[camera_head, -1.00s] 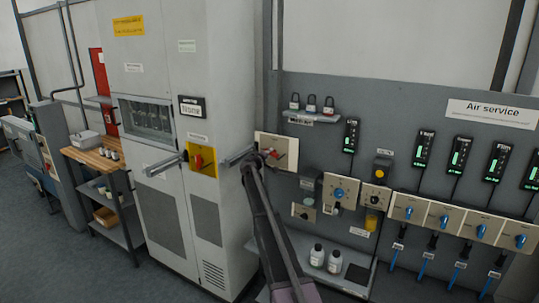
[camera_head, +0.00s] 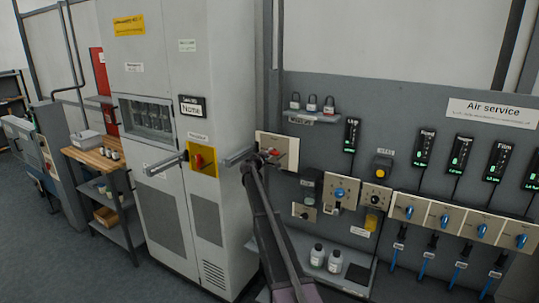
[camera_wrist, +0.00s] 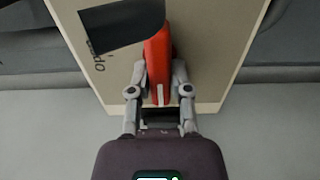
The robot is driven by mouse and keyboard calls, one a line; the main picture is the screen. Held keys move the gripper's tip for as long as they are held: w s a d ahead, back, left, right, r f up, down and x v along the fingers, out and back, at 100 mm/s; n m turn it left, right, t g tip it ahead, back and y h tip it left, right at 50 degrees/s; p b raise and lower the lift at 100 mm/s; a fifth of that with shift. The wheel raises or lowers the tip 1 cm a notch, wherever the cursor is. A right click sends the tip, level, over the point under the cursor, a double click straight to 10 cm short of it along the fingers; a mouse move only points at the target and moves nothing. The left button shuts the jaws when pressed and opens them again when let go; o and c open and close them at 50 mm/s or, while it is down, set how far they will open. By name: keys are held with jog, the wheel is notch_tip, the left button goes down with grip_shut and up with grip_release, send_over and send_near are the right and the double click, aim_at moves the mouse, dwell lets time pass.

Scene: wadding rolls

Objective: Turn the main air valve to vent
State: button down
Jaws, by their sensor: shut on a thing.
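The main air valve appears to be the red handle (camera_head: 275,152) on a beige plate (camera_head: 290,142) at the left edge of the grey service panel. My gripper (camera_head: 262,156) is at this handle, and my arm hides part of the plate. In the wrist view, the red handle (camera_wrist: 157,52) runs up between the two fingers of my gripper (camera_wrist: 159,82), which is shut on it. A dark shape (camera_wrist: 112,24) covers part of the beige plate (camera_wrist: 205,55) and its printed letters. The handle's setting cannot be read.
A grey cabinet (camera_head: 213,60) stands left of the panel, with another red switch on a yellow plate (camera_head: 203,160). Blue-knob valves (camera_head: 443,219) line the right. A padlock shelf (camera_head: 312,116) is above, white bottles (camera_head: 317,255) below. Floor is clear at lower left.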

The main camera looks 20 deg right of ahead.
jog(key=c, duration=0.6)
grip_release()
jog(key=shift+d, duration=0.1)
jog(key=shift+o, duration=0.2)
jog(key=v, duration=1.2)
